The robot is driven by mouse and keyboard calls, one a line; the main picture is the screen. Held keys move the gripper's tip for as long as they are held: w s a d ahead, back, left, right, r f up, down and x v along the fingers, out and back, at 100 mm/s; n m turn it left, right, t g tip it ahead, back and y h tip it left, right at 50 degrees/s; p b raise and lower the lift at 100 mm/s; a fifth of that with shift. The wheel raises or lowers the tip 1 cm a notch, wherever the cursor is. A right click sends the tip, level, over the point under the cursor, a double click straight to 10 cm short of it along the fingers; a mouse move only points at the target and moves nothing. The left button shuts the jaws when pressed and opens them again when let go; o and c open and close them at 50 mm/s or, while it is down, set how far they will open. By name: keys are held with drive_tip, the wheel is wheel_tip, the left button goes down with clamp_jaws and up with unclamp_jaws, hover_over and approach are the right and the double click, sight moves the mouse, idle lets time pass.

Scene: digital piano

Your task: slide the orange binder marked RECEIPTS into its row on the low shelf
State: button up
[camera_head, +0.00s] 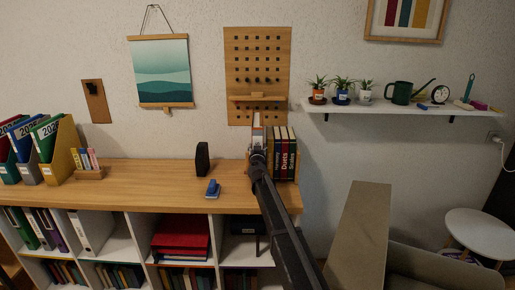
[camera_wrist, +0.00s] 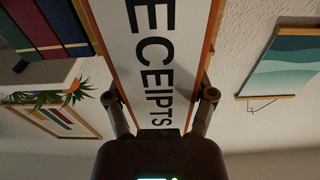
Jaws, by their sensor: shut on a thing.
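The orange binder (camera_wrist: 212,42) has a white spine label reading RECEIPTS and fills the middle of the wrist view. My gripper (camera_wrist: 160,96) is shut on it, one finger on each side near the end of the word. In the head view, my gripper (camera_head: 258,157) is above the right part of the low shelf's wooden top (camera_head: 140,180), and a small part of the binder (camera_head: 257,132) shows beyond it. My arm hides much of that area. The low shelf has open white compartments; binders, including a white one (camera_head: 92,232), stand in the left ones.
Music books (camera_head: 285,155) stand just right of my gripper. A black upright object (camera_head: 202,159) and a blue stapler-like object (camera_head: 212,188) are to its left. Magazine files (camera_head: 55,150) stand at the far left. A wall shelf (camera_head: 400,109) with plants is at right.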

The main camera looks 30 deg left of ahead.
drive_tip(key=o, duration=1.3)
drive_tip(key=shift+f, duration=0.1)
drive_tip(key=shift+c, duration=0.2)
drive_tip(key=shift+v, duration=2.45)
drive_tip(key=shift+w, duration=0.15)
drive_tip(key=x, duration=0.5)
drive_tip(key=r+v, duration=0.1)
drive_tip(key=v, duration=2.8)
drive_tip(key=shift+r+p, duration=0.35)
drive_tip(key=shift+r, duration=0.25)
